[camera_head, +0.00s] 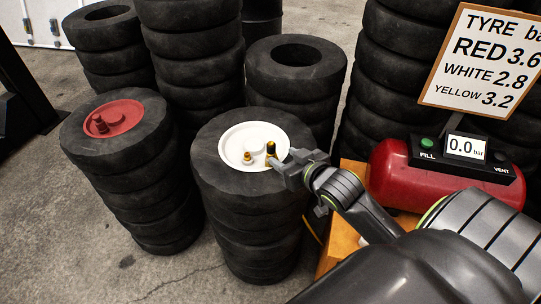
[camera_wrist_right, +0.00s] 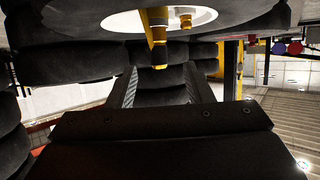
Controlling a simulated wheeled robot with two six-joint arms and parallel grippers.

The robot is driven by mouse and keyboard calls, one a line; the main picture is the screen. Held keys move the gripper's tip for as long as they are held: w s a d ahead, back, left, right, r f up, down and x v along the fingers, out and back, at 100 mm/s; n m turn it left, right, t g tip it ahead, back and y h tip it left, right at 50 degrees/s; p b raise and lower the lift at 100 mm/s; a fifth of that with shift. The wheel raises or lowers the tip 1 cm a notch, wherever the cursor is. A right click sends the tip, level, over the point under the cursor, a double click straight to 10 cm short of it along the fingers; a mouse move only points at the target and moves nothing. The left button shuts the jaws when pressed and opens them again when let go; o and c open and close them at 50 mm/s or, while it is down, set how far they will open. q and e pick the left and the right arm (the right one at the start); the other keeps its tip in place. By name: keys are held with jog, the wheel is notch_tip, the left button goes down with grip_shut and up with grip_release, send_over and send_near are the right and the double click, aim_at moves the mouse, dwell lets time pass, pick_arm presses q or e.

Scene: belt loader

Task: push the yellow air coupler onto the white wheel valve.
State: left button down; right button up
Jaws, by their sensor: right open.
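The white wheel (camera_head: 238,138) lies flat on top of a tyre stack and also shows at the top of the right wrist view (camera_wrist_right: 205,17). The yellow air coupler (camera_head: 271,149), with a dark end, stands upright at the wheel's right side. In the right wrist view the coupler (camera_wrist_right: 158,32) reaches from the wheel. A short brass fitting (camera_head: 247,158) stands apart from it on the wheel. Whether the coupler is fully seated on a valve cannot be told. My right gripper (camera_head: 284,168) is open beside the coupler, its fingers (camera_wrist_right: 159,78) to either side of the coupler's line. My left gripper is out of view.
A red wheel (camera_head: 122,116) tops the tyre stack at left. More tyre stacks (camera_head: 295,68) stand behind. A red compressor (camera_head: 390,173) with a 0.0 bar display (camera_head: 466,147) sits at right, below a pressure sign (camera_head: 485,60). Bare floor (camera_head: 165,275) shows in front.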

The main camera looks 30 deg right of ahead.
aim_at(273, 151)
jog(key=x, duration=1)
jog(key=shift+s+d+f+b, duration=0.1)
jog(key=shift+d+b, duration=0.05)
jog(key=shift+b, duration=0.15)
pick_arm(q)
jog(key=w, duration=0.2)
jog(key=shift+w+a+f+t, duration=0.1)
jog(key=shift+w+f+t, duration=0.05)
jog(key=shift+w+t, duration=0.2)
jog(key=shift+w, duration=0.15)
pick_arm(e)
grip_shut()
